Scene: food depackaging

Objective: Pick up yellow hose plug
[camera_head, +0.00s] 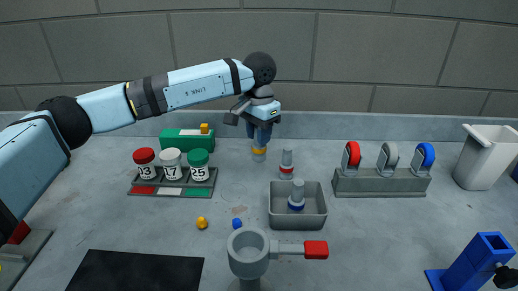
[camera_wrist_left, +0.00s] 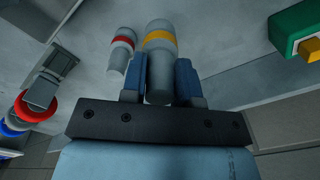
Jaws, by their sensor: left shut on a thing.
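The yellow hose plug (camera_head: 259,154) is a grey cylinder with a yellow band, upright near the back of the table. My left gripper (camera_head: 261,136) reaches down on it from above, with its blue fingers shut around its upper part. In the left wrist view the plug (camera_wrist_left: 160,42) sits between the two fingers of the left gripper (camera_wrist_left: 160,80). I cannot tell whether its base touches the table. A similar plug with a red band (camera_head: 286,165) stands close to its right, apart from the gripper. My right gripper is not in view.
A green box (camera_head: 180,143) and a rack of lidded jars (camera_head: 172,190) stand left. A grey bin (camera_head: 298,222) holding a blue-banded plug is in front. A rack of coloured clamps (camera_head: 380,186) and a white container (camera_head: 484,160) stand right. The wall is close behind.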

